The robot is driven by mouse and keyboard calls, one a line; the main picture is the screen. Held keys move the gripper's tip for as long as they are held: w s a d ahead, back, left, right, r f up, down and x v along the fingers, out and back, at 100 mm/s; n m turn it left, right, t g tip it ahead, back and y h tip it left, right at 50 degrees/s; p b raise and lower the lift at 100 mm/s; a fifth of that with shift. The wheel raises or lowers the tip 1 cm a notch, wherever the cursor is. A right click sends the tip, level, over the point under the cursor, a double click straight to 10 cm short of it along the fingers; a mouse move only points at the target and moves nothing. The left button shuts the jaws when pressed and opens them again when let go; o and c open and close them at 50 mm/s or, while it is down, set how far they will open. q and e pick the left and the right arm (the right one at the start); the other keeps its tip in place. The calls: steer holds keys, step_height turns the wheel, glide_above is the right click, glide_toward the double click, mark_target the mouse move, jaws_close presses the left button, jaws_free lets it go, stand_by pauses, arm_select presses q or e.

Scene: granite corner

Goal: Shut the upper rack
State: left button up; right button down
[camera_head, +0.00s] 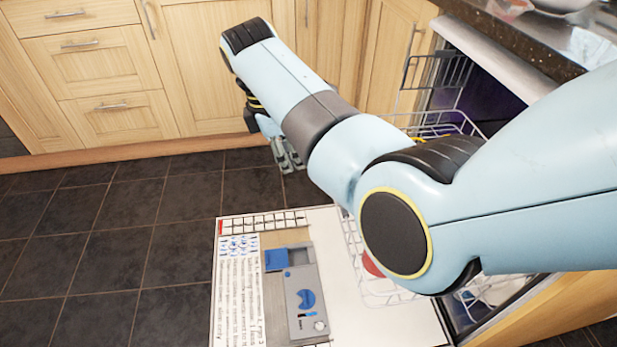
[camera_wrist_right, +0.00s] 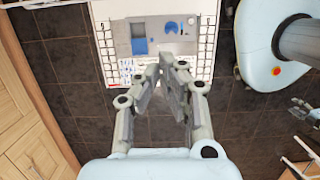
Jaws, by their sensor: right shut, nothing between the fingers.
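In the right wrist view the right gripper's fingers (camera_wrist_right: 165,75) are shut and empty, in front of the open door. What looks like my left gripper (camera_wrist_right: 303,110) shows small at the right edge of that view, its fingers too small to read.
The dishwasher door (camera_head: 228,290) lies open and low, with a grey and blue dispenser (camera_head: 300,300). A lower wire rack (camera_head: 375,290) holds a red item, mostly behind my arm. Wooden cabinets (camera_head: 110,70) line the back. Dark floor tiles (camera_head: 110,215) at the left are clear.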

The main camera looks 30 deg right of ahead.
arm_select(q)
steer(key=shift+s+a+f+b, duration=0.1)
steer(key=shift+s+f+b, duration=0.2)
steer(key=shift+f+b, duration=0.4)
steer(key=shift+s+a+f+b, duration=0.1)
steer(key=shift+s+f+b, duration=0.2)
steer(key=shift+f+b, duration=0.45)
steer(key=shift+s+f+b, duration=0.3)
steer(key=shift+f+b, duration=0.35)
steer(key=shift+b, duration=0.05)
arm_select(e)
steer(key=s+d+f, duration=0.2)
steer(key=d+f, duration=0.4)
steer(key=f, duration=0.4)
arm_select(q)
steer(key=shift+s, duration=0.1)
arm_select(e)
steer(key=shift+f, duration=0.1)
